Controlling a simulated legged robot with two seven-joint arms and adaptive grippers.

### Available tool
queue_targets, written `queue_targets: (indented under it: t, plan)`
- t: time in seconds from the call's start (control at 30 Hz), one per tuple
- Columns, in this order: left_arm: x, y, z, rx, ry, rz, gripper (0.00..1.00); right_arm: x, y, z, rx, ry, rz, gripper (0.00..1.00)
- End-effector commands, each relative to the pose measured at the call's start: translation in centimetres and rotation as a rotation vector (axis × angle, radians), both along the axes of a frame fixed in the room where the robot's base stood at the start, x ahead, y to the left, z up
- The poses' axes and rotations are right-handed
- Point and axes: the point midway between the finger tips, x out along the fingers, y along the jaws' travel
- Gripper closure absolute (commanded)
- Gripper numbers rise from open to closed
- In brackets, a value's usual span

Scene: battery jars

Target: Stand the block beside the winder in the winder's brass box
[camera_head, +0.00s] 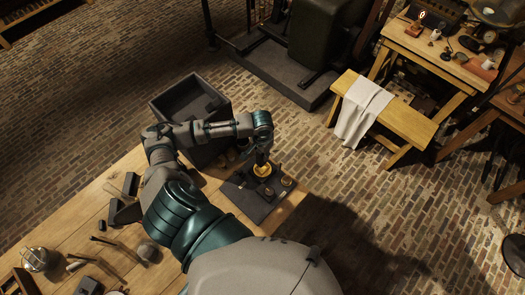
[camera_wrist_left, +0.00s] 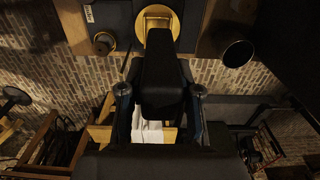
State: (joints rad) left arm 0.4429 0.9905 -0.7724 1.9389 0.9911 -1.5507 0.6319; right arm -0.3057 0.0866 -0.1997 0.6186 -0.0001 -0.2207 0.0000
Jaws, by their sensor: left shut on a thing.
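My left gripper (camera_head: 262,158) points down over the dark mat near the table's far right corner. In the left wrist view its fingers (camera_wrist_left: 160,95) are shut on a black block (camera_wrist_left: 165,72). A round brass box (camera_head: 262,170) is right under the gripper. In the left wrist view the brass box (camera_wrist_left: 157,12) shows just beyond the block's end, and the block partly covers it. I cannot tell whether the block's end is inside the box or above it. I cannot make out the winder for sure. My right gripper is not in view.
Small brass-coloured pieces (camera_head: 287,181) stand on the dark mat (camera_head: 252,208) close by. A dark open crate (camera_head: 165,108) is behind my arm. Tools and small items, including a rounded grey thing (camera_head: 148,251), lie on the wooden table (camera_head: 60,232) at left. A bench with a white cloth (camera_head: 362,108) stands apart.

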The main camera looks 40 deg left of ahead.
Motion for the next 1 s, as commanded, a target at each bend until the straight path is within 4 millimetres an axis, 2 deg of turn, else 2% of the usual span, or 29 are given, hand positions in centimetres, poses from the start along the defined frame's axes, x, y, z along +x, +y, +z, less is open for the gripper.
queue_targets:
  t: [0.27,0.43,1.0]
  plan:
    - [0.1,-0.1,-1.9,0.002,0.000,0.000,1.00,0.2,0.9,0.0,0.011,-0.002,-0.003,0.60]
    - [0.0,0.0,-1.9,0.001,-0.001,0.000,1.00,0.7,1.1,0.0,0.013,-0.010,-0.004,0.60]
    - [0.0,0.1,-2.4,0.001,-0.002,0.000,1.00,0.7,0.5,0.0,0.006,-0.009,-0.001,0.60]
